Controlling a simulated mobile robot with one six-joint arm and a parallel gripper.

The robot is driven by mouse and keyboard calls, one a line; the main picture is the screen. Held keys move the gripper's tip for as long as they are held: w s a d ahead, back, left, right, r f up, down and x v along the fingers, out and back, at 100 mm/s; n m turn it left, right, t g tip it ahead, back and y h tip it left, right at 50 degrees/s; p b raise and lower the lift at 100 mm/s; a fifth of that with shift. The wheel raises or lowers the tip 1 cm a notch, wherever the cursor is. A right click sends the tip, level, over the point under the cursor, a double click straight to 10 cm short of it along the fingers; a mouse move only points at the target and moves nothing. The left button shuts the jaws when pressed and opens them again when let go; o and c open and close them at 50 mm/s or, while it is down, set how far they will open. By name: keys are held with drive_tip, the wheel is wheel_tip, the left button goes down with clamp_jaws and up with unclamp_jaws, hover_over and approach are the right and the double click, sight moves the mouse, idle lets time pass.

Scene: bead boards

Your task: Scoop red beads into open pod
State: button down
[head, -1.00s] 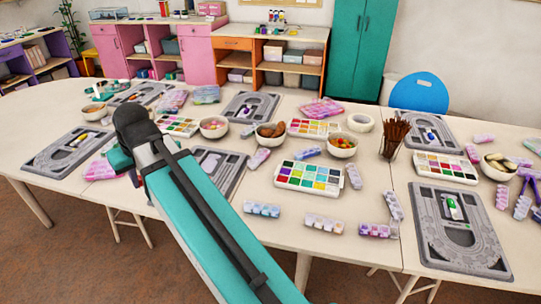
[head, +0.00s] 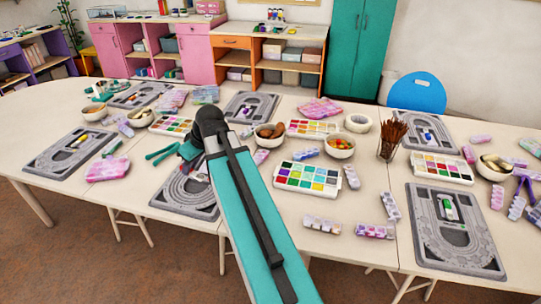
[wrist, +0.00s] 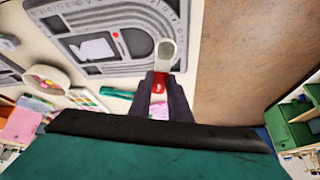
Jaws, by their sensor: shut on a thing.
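My gripper (wrist: 160,88) is shut on a small scoop with a red handle (wrist: 159,80) and a pale rounded end (wrist: 165,52). In the head view my gripper (head: 188,150) is partly behind my arm, above the near edge of a grey bead board (head: 207,209). A white palette (head: 274,182) with several coloured compartments, some red, lies to its right. Closed or open pods cannot be told apart; pod strips (head: 322,224) and (head: 375,231) lie near the front edge.
Bowls (head: 340,153) and (head: 95,119), a cup of brown sticks (head: 391,141) and a roll of tape (head: 357,124) stand on the table. Other bead boards (head: 462,262) and (head: 38,165) lie at right and left. A pink bag (head: 107,168) lies left of my gripper.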

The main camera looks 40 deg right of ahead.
drive_tip(key=s+d+f+n+y+p, duration=0.1)
drive_tip(key=s+d+f, duration=0.1)
drive_tip(key=d, duration=0.7)
drive_tip(key=s+d+f+n+t+p, duration=0.1)
drive_tip(key=s+d, duration=0.3)
drive_tip(key=d, duration=0.5)
drive_tip(key=s+d+f+n+y+p, duration=0.1)
drive_tip(key=s+d+f+p, duration=0.1)
drive_tip(key=d, duration=0.8)
drive_tip(key=shift+s+f+y, duration=0.3)
drive_tip(key=shift+s+f, duration=0.1)
drive_tip(key=shift+f, duration=0.45)
drive_tip(key=shift+d+f, duration=0.1)
drive_tip(key=shift+s+d+f+t+y+b, duration=0.15)
drive_tip(key=shift+s+f+t+y+b, duration=0.1)
drive_tip(key=shift+f+t+b, duration=0.3)
drive_tip(key=shift+s+d+f+t+y+b, duration=0.2)
drive_tip(key=shift+s+f+t+y+b, duration=0.1)
drive_tip(key=shift+f+t+b, duration=0.25)
drive_tip(key=shift+s+d+f+t+y+b, duration=0.15)
drive_tip(key=shift+s+f+t+y+b, duration=0.1)
drive_tip(key=shift+f+t+b, duration=0.3)
drive_tip(key=shift+s+d+f+b, duration=0.1)
drive_tip(key=shift+s+f+b, duration=0.05)
drive_tip(key=shift+f+b, duration=0.4)
drive_tip(key=shift+s+f+b, duration=0.15)
drive_tip(key=shift+f+b, duration=0.25)
drive_tip(key=shift+f, duration=0.25)
drive_tip(key=shift+r, duration=0.1)
